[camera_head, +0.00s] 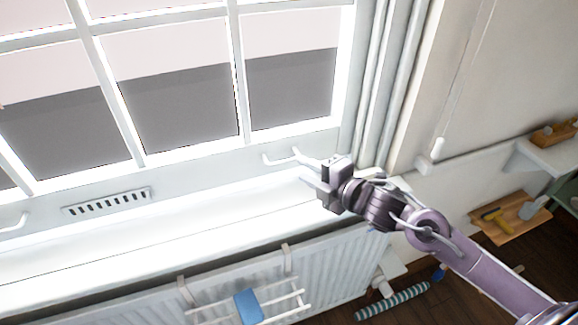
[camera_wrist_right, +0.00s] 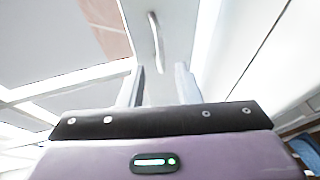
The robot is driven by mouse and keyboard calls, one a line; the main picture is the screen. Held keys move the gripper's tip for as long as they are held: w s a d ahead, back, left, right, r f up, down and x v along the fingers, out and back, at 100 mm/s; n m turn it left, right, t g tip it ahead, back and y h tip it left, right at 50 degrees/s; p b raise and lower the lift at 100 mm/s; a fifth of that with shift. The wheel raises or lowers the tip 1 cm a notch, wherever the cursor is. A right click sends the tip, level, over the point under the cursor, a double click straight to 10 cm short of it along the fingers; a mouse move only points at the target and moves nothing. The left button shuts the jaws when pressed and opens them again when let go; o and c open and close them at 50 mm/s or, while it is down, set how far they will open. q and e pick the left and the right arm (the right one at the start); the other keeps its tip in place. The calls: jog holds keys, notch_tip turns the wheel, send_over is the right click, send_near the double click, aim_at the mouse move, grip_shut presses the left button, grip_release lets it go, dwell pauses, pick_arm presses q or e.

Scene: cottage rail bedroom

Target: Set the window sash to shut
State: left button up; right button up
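The white window sash (camera_head: 215,165) fills the upper left of the head view, its bottom rail just above the bright sill. Whether a gap lies under the rail is hard to tell. A white lift handle (camera_head: 282,158) sits at the rail's right part, and another handle (camera_head: 14,225) at its left. My right gripper (camera_head: 311,173) is just right of the right handle, fingers pointing towards it. In the wrist view the two fingers (camera_wrist_right: 158,85) stand apart with nothing between them, and the handle (camera_wrist_right: 155,42) shows ahead of them. My left gripper is not in view.
A white sill (camera_head: 150,245) runs below the sash, with a radiator (camera_head: 335,262) under it. A rack (camera_head: 285,303) with a blue cloth (camera_head: 248,307) hangs on the radiator. A vent grille (camera_head: 107,202) is on the rail. A shelf (camera_head: 545,155) is at right.

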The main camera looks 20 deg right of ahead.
aim_at(286, 161)
jog(key=p+x, duration=0.1)
jog(key=x, duration=0.6)
jog(key=shift+w+a+f, duration=0.1)
jog(key=shift+w+f, duration=0.05)
jog(key=shift+w, duration=0.1)
grip_shut()
